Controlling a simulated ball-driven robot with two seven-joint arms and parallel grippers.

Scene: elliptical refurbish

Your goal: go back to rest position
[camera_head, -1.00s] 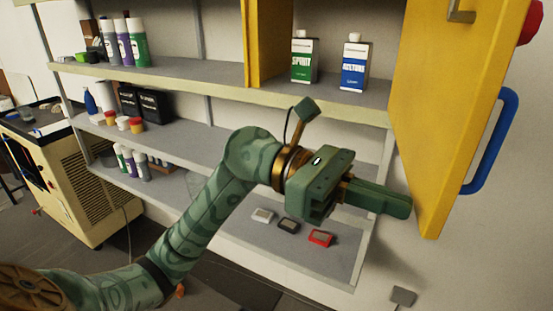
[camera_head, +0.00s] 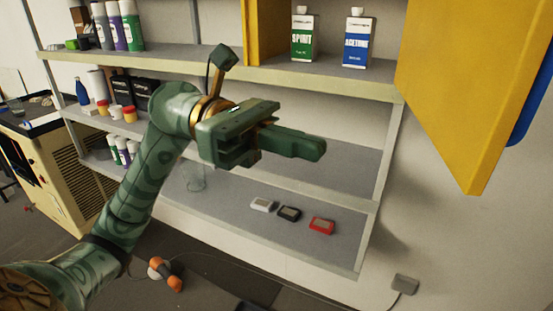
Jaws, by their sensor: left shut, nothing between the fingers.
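My left gripper (camera_head: 318,150) is green, shut and empty. It is held up in front of the shelf unit, with its fingers pointing right. My left arm comes in from the lower left corner. The yellow cabinet door (camera_head: 465,90) with a blue handle (camera_head: 533,105) stands open at the upper right, and the gripper is well apart from it. My right gripper is not in view.
The shelf unit (camera_head: 345,85) holds a green-labelled spirit carton (camera_head: 303,40), a blue-labelled carton (camera_head: 356,45) and several spray cans (camera_head: 118,28). A white, a black and a red device (camera_head: 321,226) lie on the lowest shelf. An orange-and-grey object (camera_head: 165,273) lies on the floor.

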